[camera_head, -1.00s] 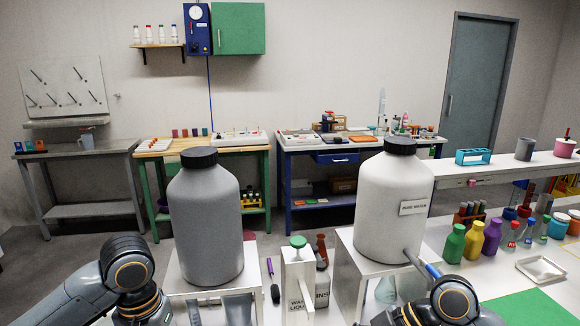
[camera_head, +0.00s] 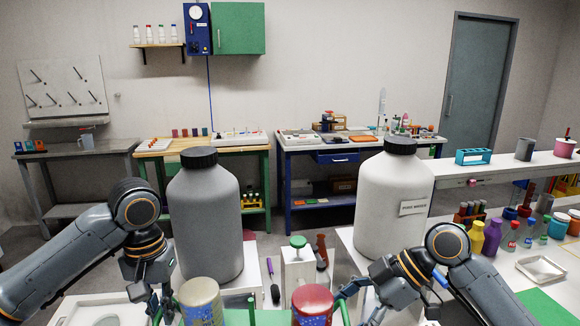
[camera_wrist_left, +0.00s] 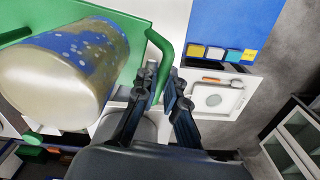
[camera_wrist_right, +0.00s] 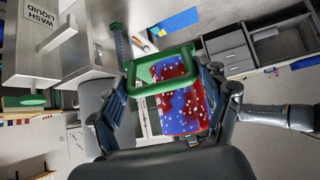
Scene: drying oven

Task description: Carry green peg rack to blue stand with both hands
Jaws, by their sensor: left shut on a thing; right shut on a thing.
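The green peg rack (camera_head: 243,317) is at the bottom edge of the head view, partly cut off. It carries a cream-and-blue jar (camera_head: 202,302) on the left and a red-and-blue jar (camera_head: 312,305) on the right. My left gripper (camera_head: 160,308) is shut on the rack's left handle, a green bar that shows in the left wrist view (camera_wrist_left: 162,48). My right gripper (camera_head: 352,298) is at the right end, shut on the rack's green handle (camera_wrist_right: 160,86). A blue surface (camera_wrist_left: 228,28) shows in the left wrist view; I cannot tell if it is the blue stand.
A big grey bottle (camera_head: 205,220) and a big white bottle (camera_head: 392,205) stand just beyond the rack. A small white stand with a green knob (camera_head: 298,242) is between them. A side counter at right holds small bottles and a white tray (camera_head: 541,268).

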